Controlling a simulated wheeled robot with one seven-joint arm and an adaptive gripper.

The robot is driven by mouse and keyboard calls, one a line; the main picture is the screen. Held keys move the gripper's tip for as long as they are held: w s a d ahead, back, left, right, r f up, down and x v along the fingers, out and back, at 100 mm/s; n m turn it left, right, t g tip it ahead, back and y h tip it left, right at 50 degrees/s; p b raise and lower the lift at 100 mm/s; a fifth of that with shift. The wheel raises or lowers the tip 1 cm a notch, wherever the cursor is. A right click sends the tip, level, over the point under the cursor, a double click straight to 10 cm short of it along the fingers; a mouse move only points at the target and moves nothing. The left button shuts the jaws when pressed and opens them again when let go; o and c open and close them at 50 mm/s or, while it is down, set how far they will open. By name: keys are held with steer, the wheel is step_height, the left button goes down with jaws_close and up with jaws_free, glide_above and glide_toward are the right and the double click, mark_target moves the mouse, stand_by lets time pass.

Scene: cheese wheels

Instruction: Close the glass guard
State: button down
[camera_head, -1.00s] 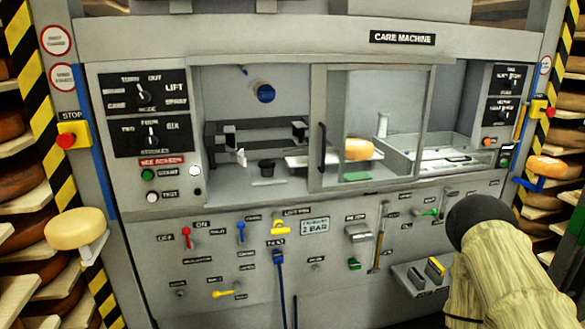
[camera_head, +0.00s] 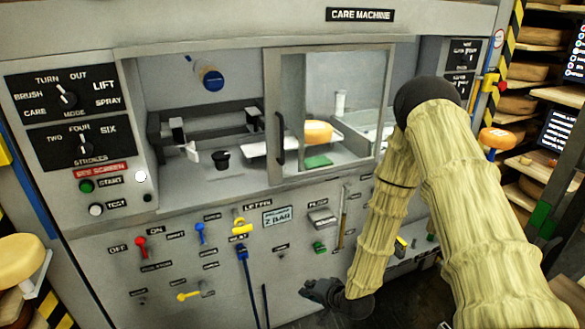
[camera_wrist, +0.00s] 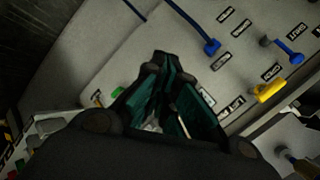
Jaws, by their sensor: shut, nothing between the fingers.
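The glass guard (camera_head: 345,110) is a clear pane in a grey frame with a dark vertical handle (camera_head: 280,138) on its left edge. It stands across the middle-right of the machine's opening, and the left part of the opening is uncovered. An orange cheese wheel (camera_head: 318,131) shows through the glass. My gripper (camera_head: 322,291) is low in front of the lower panel, below and apart from the guard. In the wrist view my gripper's fingers (camera_wrist: 164,56) meet at the tips, shut and empty. The guard cannot be made out in the wrist view.
The lower panel has a red lever (camera_head: 141,247), a blue lever (camera_head: 200,233), a yellow valve (camera_head: 238,227) and a hanging blue hose (camera_head: 247,285). Brushing parts (camera_head: 185,140) sit in the open left bay. Cheese shelves (camera_head: 535,70) stand at the right.

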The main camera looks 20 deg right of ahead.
steer(key=w+d+r+m+t+p, duration=0.25)
steer(key=w+d+r+t, duration=0.2)
steer(key=w+r, duration=0.65)
steer(key=m+t+y+p, duration=0.2)
steer(key=m+t, duration=0.1)
steer(key=m, duration=0.1)
glide_toward(286, 159)
steer(key=s+d+f, duration=0.1)
steer(key=s+d, duration=0.3)
steer(key=d, duration=0.2)
steer(key=p+x, duration=0.1)
steer(key=x, duration=0.4)
steer(key=p+x, duration=0.2)
steer(key=x, duration=0.3)
steer(key=shift+a+p, duration=0.25)
steer(key=shift+p, duration=0.05)
steer(key=a+p, duration=0.1)
steer(key=a, duration=0.1)
steer(key=shift+s+a+r+p, duration=0.15)
steer(key=shift+a+r+p, duration=0.2)
steer(key=shift+a, duration=0.6)
steer(key=shift+a, duration=0.1)
